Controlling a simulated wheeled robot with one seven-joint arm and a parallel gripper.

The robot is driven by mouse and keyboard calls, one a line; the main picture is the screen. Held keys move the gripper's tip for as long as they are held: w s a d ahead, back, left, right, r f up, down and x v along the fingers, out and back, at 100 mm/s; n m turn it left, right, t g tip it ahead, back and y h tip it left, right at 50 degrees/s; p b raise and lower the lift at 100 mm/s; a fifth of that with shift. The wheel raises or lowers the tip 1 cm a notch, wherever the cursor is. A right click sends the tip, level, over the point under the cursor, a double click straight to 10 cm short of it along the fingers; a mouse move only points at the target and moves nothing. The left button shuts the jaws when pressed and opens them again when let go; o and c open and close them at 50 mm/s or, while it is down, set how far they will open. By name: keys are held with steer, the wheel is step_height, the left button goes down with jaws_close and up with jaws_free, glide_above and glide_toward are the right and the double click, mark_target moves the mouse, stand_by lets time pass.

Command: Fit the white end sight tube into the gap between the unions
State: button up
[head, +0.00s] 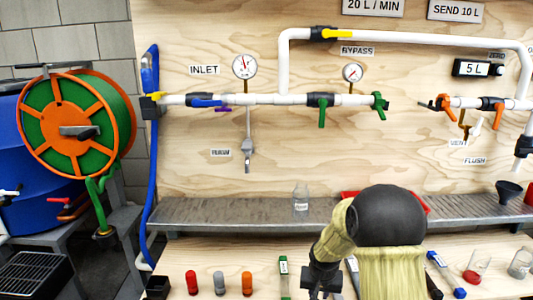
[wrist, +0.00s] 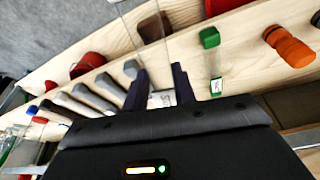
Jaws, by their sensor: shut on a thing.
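My gripper (wrist: 160,85) is shut on a clear tube with a white labelled part (wrist: 161,99), seen between the two dark fingers in the wrist view. The clear part extends away from the fingers to the top edge, and its outline is faint. In the head view my gripper (head: 322,282) is low over the front bench, and the held tube cannot be made out there. The gap in the white pipe line lies between the union by the green handle (head: 380,101) and the union by the orange handle (head: 441,103). The gap is empty, up and right of my gripper.
Red (head: 191,283), grey (head: 219,283) and orange (head: 247,283) cylinders stand farther left. A metal shelf (head: 240,211) with a glass jar (head: 300,199) lies between the bench and the pipe wall.

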steer(key=shift+w+r, duration=0.1)
steer(key=shift+r, duration=0.15)
steer(key=r+p, duration=0.2)
steer(key=p, duration=0.2)
steer(key=r+p, duration=0.1)
steer(key=p, duration=0.1)
steer(key=s+r+p, duration=0.1)
steer(key=p, duration=0.2)
steer(key=shift+a+r+n, duration=0.2)
steer(key=shift+r+n, duration=0.05)
steer(key=shift+n, duration=0.05)
steer(key=p+v, duration=0.3)
steer(key=p, duration=0.3)
steer(key=shift+w+d, duration=0.1)
steer(key=shift+d, duration=0.05)
steer(key=s+r+n+p, duration=0.1)
steer(key=s+r+p, duration=0.4)
steer(key=r+p, duration=0.8)
steer(key=p, duration=1)
steer(key=shift+n+y, duration=0.3)
steer(key=shift+s+d, duration=0.1)
steer(key=shift+s, duration=0.05)
